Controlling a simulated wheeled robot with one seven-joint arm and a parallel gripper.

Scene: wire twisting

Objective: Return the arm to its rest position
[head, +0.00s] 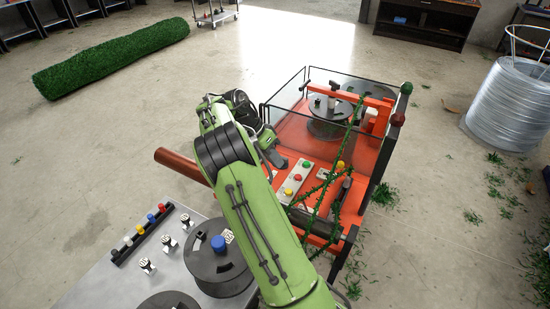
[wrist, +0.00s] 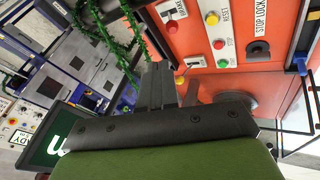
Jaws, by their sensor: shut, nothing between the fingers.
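My green arm (head: 245,200) reaches forward from the bottom of the head view and bends at a dark joint. My gripper (head: 279,160) is at its end, beside the left edge of the orange machine (head: 370,157). In the wrist view my gripper (wrist: 166,66) has its dark fingers together with nothing between them. The machine's orange panel (wrist: 198,45), with red, green and yellow buttons, lies beyond the fingertips. I cannot tell the exact gap between fingers and panel.
Green tinsel-like wire (head: 328,190) hangs over the machine's front. A copper-coloured cylinder (head: 178,165) sticks out at its left. A grey table (head: 110,280) with black spools (head: 217,270) stands at the lower left. A wire coil (head: 510,105) stands at the right. Open floor lies left.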

